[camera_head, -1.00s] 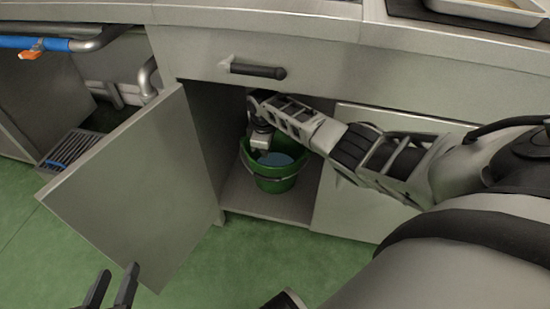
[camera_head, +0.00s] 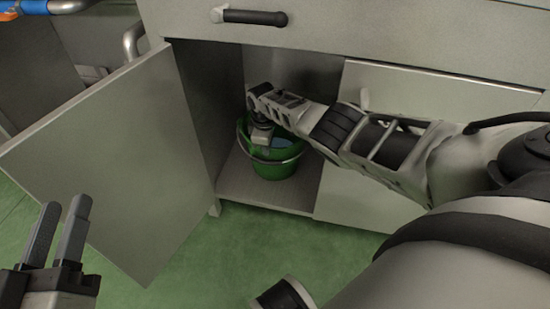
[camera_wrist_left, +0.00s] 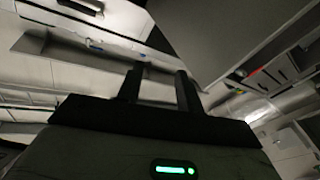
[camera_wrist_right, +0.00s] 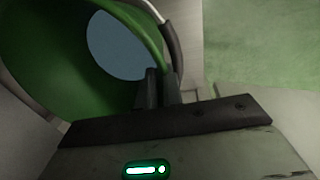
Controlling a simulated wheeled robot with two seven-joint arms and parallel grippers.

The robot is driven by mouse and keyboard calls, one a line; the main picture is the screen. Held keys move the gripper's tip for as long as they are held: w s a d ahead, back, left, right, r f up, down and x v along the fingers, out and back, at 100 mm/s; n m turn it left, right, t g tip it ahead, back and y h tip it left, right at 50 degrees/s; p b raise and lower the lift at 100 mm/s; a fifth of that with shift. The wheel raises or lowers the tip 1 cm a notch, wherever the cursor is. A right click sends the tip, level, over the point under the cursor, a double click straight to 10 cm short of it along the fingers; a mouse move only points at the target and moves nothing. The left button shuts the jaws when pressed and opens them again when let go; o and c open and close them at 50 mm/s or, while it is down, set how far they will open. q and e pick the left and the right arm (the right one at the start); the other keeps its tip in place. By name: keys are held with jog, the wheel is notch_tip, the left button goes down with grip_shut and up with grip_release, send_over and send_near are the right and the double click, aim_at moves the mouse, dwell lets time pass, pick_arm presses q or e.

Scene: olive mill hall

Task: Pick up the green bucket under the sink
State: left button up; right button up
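The green bucket (camera_head: 275,168) stands upright on the floor of the open cabinet, with a grey handle and a blue-grey round surface inside. My right arm reaches into the cabinet from the right. My right gripper (camera_head: 262,138) is at the bucket's rim. In the right wrist view its two fingers (camera_wrist_right: 162,88) are close together, with the green rim (camera_wrist_right: 150,45) running down between them and the handle (camera_wrist_right: 168,35) just beside. My left gripper (camera_head: 62,225) is open and empty in front of the cabinet door; its spread fingers also show in the left wrist view (camera_wrist_left: 158,88).
The cabinet door (camera_head: 110,165) stands swung open on the left. A closed panel (camera_head: 430,95) is on the right, and a drawer front with a dark handle (camera_head: 255,17) is above. Pipes (camera_head: 135,40) run at the upper left. The green floor (camera_head: 225,255) in front is clear.

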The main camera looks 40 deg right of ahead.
pick_arm(q)
jog(key=r, duration=0.1)
jog(key=m+t+h, duration=0.1)
jog(key=r+m, duration=0.1)
jog(key=shift+w+a+r+b, duration=0.15)
jog(key=shift+w+r+b, duration=0.1)
jog(key=shift+r+b, duration=0.1)
dwell(1.4)
dwell(0.5)
